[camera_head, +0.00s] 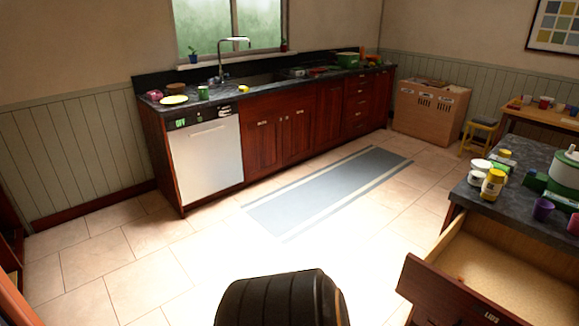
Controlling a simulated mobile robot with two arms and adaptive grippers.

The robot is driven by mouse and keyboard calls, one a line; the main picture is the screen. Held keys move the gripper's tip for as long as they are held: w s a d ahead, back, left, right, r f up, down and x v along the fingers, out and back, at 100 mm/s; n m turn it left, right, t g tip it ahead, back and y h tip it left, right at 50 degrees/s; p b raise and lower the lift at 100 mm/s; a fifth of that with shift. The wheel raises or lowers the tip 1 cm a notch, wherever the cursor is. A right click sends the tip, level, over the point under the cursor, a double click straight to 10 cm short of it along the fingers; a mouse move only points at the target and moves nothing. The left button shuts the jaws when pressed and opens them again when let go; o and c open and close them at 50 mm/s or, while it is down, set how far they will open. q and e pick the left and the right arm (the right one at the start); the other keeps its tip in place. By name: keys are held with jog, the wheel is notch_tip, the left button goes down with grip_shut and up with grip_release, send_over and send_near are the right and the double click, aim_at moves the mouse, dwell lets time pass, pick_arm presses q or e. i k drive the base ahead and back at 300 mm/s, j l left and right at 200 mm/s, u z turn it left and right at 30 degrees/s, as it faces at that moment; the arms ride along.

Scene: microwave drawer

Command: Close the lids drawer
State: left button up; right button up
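The lids drawer (435,292) is at the lower right, under the dark counter. It has a dark red-brown front with a label reading "LIDS" and stands pulled well open. Its pale inside bottom (502,268) shows and looks bare in the part in view. The right end of the drawer runs past the picture edge. Neither of my grippers is in view, so nothing of mine is seen touching the drawer.
A counter (478,200) with jars, cups and a green-and-white pot stands above the drawer. A black ribbed rounded object (283,300) is at the bottom middle. A white dishwasher (207,160) and red cabinets line the far wall. The tiled floor with a grey rug (325,190) is clear.

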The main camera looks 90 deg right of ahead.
aim_at(512, 277)
jog(key=z, duration=2.45)
